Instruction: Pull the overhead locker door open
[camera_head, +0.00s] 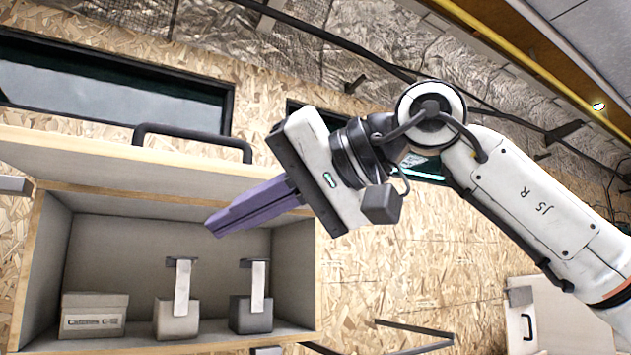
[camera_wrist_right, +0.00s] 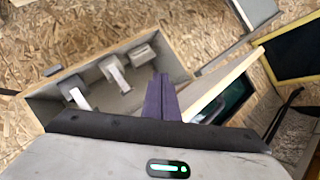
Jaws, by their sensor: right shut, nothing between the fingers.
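The overhead locker (camera_head: 306,265) is a pale wooden box on the wall, at the lower left of the head view. Its door (camera_head: 90,160) is swung up, with the black bar handle (camera_head: 195,134) at its upper edge, and the inside shows. My right gripper (camera_head: 215,228) has purple fingers, shut and empty, in front of the locker's upper right part, below the handle and apart from it. In the right wrist view the shut fingers (camera_wrist_right: 160,97) point toward the locker (camera_wrist_right: 172,62), with the raised door (camera_wrist_right: 215,88) to their right. My left gripper is out of view.
Inside the locker stand a labelled box (camera_head: 93,316), a light holder (camera_head: 177,318) and a dark holder (camera_head: 251,313). A dark-framed window (camera_head: 110,85) lies above. A white cabinet (camera_head: 560,320) is at lower right. The chipboard wall between is mostly clear.

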